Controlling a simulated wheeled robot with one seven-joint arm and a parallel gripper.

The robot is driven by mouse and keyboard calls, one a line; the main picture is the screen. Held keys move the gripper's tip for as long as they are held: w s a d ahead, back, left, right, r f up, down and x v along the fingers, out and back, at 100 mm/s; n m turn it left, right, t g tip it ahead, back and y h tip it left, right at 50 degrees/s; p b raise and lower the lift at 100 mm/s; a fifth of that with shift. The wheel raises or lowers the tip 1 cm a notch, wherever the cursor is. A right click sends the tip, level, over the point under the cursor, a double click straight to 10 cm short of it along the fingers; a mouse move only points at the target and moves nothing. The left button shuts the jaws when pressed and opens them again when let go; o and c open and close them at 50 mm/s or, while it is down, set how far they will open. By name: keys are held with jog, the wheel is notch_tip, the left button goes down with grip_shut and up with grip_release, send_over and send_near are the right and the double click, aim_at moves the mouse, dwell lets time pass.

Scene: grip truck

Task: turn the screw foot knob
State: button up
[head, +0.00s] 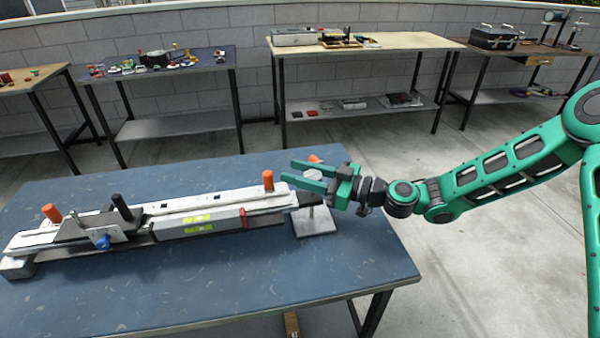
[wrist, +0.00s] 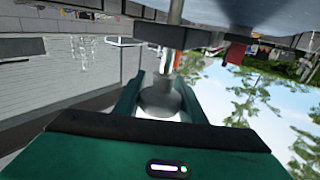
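The long rail device lies across the blue table, with a white rail (head: 190,208). At its right end stands a screw foot with a square metal plate (head: 313,224) and a thin upright rod. Its grey round knob (head: 313,175) shows between the fingers of my gripper (head: 288,172). In the wrist view my gripper (wrist: 160,95) is open, one finger on each side of the grey knob (wrist: 160,100). The metal rod (wrist: 174,45) runs from the knob through a dark plate (wrist: 162,34). I cannot tell whether either finger touches the knob.
Orange knobs (head: 268,180), a black handle (head: 121,207), a blue knob (head: 103,242) and a red lever (head: 243,217) stand on the device. The blue table (head: 270,270) is clear in front. Other benches (head: 365,42) stand by the wall.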

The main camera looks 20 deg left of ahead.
jog(key=shift+n+g, duration=0.4)
jog(key=shift+g, duration=0.3)
jog(key=shift+s+d+n+g+h, duration=0.15)
jog(key=shift+s+n+g+h, duration=0.3)
jog(key=shift+n+g, duration=0.95)
jog(key=shift+s+d+n+g+h, duration=0.15)
jog(key=shift+n+g+h, duration=0.6)
jog(key=shift+g, duration=1.2)
jog(key=shift+s+d+n+g+h, duration=0.1)
jog(key=shift+s+n+g+h, duration=0.3)
jog(key=shift+n+g, duration=1.05)
jog(key=shift+g, duration=0.3)
jog(key=o, duration=1)
jog(key=shift+s, duration=0.1)
jog(key=shift+d, duration=0.1)
